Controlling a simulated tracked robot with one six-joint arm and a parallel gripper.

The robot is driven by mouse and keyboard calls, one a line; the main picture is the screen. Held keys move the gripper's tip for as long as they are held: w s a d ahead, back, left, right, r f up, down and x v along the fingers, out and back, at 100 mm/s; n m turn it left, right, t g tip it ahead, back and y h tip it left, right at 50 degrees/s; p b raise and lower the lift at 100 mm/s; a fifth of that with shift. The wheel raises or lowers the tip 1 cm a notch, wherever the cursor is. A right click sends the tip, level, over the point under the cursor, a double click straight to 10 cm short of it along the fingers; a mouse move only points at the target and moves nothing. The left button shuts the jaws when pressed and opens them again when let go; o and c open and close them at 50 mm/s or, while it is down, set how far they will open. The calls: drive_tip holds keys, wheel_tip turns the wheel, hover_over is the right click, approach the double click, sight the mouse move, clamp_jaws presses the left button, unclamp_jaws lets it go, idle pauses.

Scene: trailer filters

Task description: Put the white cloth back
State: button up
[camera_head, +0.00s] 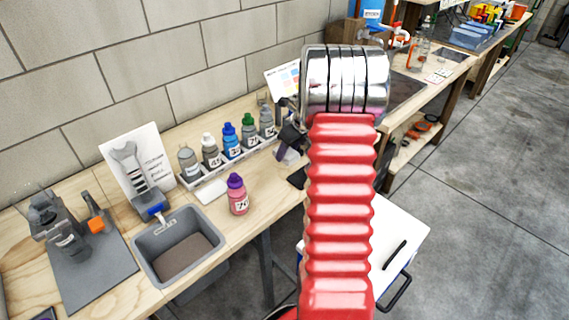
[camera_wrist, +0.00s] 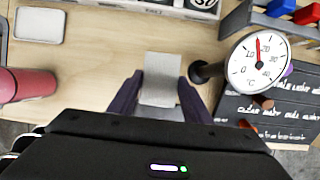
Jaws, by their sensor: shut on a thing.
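The white cloth (camera_wrist: 161,72) shows in the wrist view as a small pale grey-white piece between the two dark purple fingers of my gripper (camera_wrist: 159,86). My gripper is shut on it, and part of the cloth sticks out beyond the fingertips over the wooden bench. I cannot tell whether it touches the bench.
A bottle rack (camera_head: 232,160) stands along the wall. A pink bottle (camera_head: 238,196) and a small pale tray (camera_wrist: 40,25) are to the left. A dial thermometer (camera_wrist: 258,62) and a black lettered board (camera_wrist: 235,108) are close on the right. A grey basin (camera_head: 205,222) sits further left.

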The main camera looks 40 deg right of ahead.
sight(288, 168)
drive_tip(key=shift+f, duration=0.45)
drive_tip(key=shift+f, duration=1.85)
drive_tip(key=shift+f, duration=0.15)
drive_tip(key=o, duration=1.1)
drive_tip(key=v, duration=1.2)
